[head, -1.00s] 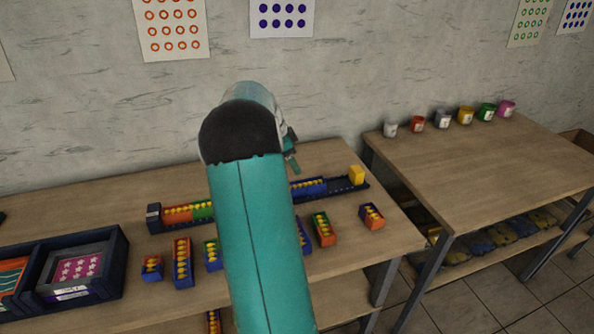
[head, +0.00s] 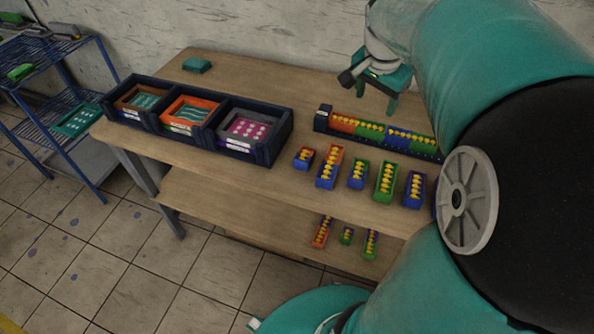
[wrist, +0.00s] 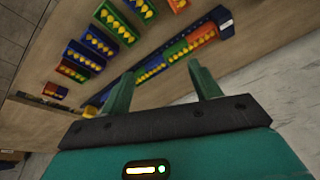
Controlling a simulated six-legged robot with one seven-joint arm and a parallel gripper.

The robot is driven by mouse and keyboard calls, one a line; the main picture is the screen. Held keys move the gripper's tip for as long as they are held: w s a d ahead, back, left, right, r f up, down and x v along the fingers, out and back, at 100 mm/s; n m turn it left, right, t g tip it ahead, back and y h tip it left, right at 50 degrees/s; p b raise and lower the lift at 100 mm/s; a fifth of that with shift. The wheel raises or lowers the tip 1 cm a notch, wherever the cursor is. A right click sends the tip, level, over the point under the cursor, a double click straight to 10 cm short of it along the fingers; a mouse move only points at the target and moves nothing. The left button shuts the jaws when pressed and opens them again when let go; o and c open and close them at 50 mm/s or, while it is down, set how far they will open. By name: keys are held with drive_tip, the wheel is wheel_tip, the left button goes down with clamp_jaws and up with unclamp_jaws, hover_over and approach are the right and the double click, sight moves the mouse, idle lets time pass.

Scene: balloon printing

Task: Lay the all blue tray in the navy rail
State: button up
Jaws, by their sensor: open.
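My gripper (head: 377,102) is open and empty, above the back of the table behind the rail. Its two green fingers (wrist: 164,84) stand apart in the wrist view. The navy rail (head: 322,118) runs along the table, holding orange, green and blue trays of yellow pieces; my arm hides its right part. A mostly blue tray (head: 414,190) lies in front of the rail, right of a green tray. In the wrist view two mostly blue trays (wrist: 98,40) (wrist: 84,56) lie side by side, apart from the rail. I cannot tell which is blue throughout.
Other trays, including an orange and blue one (head: 328,168) and a green one (head: 385,182), lie in the front row. A navy three-bay holder (head: 262,148) stands left of them. A lower shelf (head: 230,205) holds more trays. A blue rack (head: 75,150) stands far left.

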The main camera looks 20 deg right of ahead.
drive_tip(key=s+a+n+t+y, duration=0.1)
drive_tip(key=s+a+n, duration=0.2)
drive_tip(key=a, duration=0.5)
drive_tip(key=s+a+n+t, duration=0.1)
drive_tip(key=s+a+n, duration=0.3)
drive_tip(key=a+n, duration=0.2)
drive_tip(key=s+a+f+n+t+y, duration=0.1)
drive_tip(key=s+a+n, duration=0.3)
drive_tip(key=a, duration=0.5)
drive_tip(key=shift+s+a+n+y, duration=0.15)
drive_tip(key=shift+a+n+y, duration=0.15)
drive_tip(key=shift+a, duration=0.05)
drive_tip(key=shift+f, duration=0.1)
drive_tip(key=c, duration=0.5)
drive_tip(key=shift+d, duration=0.15)
drive_tip(key=shift+c, duration=0.3)
drive_tip(key=shift+d, duration=0.1)
